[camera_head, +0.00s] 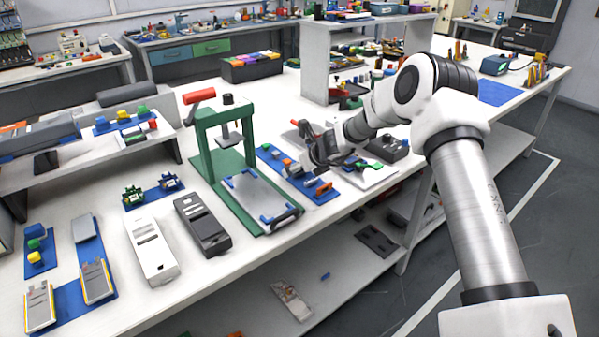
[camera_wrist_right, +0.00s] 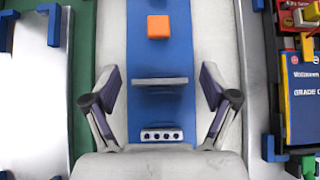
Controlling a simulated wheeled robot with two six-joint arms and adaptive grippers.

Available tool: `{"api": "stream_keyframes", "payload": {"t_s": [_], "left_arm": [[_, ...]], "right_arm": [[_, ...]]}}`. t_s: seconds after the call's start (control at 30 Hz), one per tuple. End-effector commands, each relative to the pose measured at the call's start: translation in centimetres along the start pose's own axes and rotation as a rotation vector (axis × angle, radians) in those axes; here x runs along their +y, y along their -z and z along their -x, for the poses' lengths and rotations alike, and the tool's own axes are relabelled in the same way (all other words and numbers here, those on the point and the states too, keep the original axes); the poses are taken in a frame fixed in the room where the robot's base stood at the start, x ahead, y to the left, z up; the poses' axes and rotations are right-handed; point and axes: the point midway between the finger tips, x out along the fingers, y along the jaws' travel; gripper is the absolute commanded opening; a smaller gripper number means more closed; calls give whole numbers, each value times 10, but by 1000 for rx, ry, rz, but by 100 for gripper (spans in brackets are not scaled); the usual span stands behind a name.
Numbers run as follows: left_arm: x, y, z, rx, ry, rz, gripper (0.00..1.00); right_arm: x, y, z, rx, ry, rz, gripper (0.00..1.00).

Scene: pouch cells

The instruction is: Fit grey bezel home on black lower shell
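The black lower shell (camera_head: 202,226) lies on the bench left of the green press, beside a white shell (camera_head: 151,250). My right gripper (camera_head: 322,160) is over a blue mat right of the press. In the wrist view its fingers (camera_wrist_right: 160,84) are spread apart. A thin grey bar (camera_wrist_right: 160,82), possibly the grey bezel seen edge-on, is between them with a visible gap on each side. A grey strip with several dark holes (camera_wrist_right: 162,135) is below it. I cannot tell for sure which part is the bezel. My left gripper is not in view.
The green press (camera_head: 222,140) with a red handle stands left of the gripper. An orange block (camera_wrist_right: 158,27) sits on the blue mat (camera_wrist_right: 178,55). Blue-cornered trays flank the mat. Boxes (camera_wrist_right: 302,95) crowd the wrist view's right edge.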

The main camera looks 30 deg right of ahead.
Motion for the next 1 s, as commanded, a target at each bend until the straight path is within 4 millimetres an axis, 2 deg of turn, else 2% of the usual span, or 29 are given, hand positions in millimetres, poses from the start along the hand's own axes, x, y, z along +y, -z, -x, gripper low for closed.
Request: {"api": "stream_keyframes", "payload": {"t_s": [0.03,0.13,0.17,0.57,0.67,0.9,1.0], "left_arm": [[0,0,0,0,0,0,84],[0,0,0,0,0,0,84],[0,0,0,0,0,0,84],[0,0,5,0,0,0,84],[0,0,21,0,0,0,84],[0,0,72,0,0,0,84],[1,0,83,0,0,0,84]], "right_arm": [[0,0,0,0,0,0,69],[0,0,0,1,0,0,45],[0,0,0,1,0,0,41],[0,-4,4,1,0,2,41],[0,-17,17,0,1,1,41],[0,-59,60,1,1,1,41],[0,-69,69,1,1,1,41]]}}
